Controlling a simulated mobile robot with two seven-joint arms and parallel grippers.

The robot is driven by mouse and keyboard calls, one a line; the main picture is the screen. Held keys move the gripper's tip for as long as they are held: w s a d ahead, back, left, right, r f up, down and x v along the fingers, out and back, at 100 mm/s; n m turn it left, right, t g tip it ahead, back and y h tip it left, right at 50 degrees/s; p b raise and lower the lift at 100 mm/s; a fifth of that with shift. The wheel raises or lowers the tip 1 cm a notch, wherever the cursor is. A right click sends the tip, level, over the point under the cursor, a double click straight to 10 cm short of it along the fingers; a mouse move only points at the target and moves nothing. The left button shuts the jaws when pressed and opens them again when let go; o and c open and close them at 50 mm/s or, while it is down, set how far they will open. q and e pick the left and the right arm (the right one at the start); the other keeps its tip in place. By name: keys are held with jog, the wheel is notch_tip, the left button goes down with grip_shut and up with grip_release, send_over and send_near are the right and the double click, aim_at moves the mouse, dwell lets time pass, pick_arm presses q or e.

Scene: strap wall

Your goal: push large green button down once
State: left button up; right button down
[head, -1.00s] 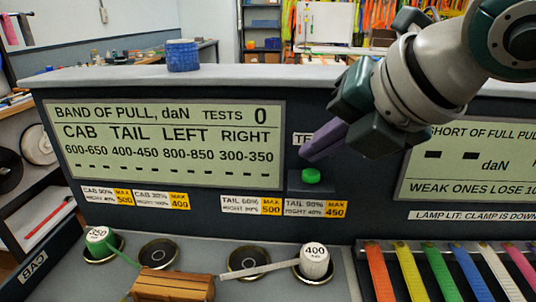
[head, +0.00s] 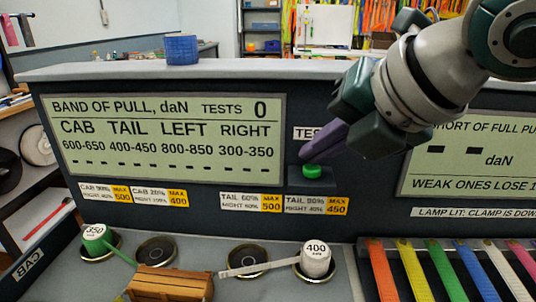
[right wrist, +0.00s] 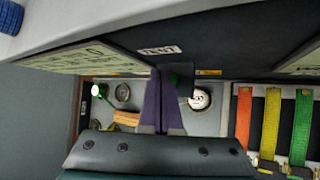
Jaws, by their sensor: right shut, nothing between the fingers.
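The large green button (head: 312,172) sits on a small dark ledge on the front of the dark panel, under the TEST label (head: 304,133). It also shows partly in the right wrist view (right wrist: 173,80), beside the purple fingertips. My right gripper (head: 305,155) has purple fingers pressed together with nothing between them. The button looks raised. My left gripper is not in view.
A left display (head: 165,140) reads TESTS 0, and a right display (head: 470,155) shows dashes. Below are white (head: 315,260) and green (head: 97,238) capped weights, a wooden block (head: 172,283) and coloured straps (head: 420,270). A blue roll (head: 181,50) stands on the panel's top.

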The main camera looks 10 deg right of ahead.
jog(key=shift+f+b, duration=0.3)
jog(key=shift+r, duration=0.1)
dwell(0.5)
jog(key=shift+r+p, duration=0.5)
jog(key=shift+r, duration=0.25)
jog(key=shift+r, duration=0.1)
notch_tip(320, 180, up, 5)
jog(key=p, duration=0.3)
jog(key=shift+p, duration=0.3)
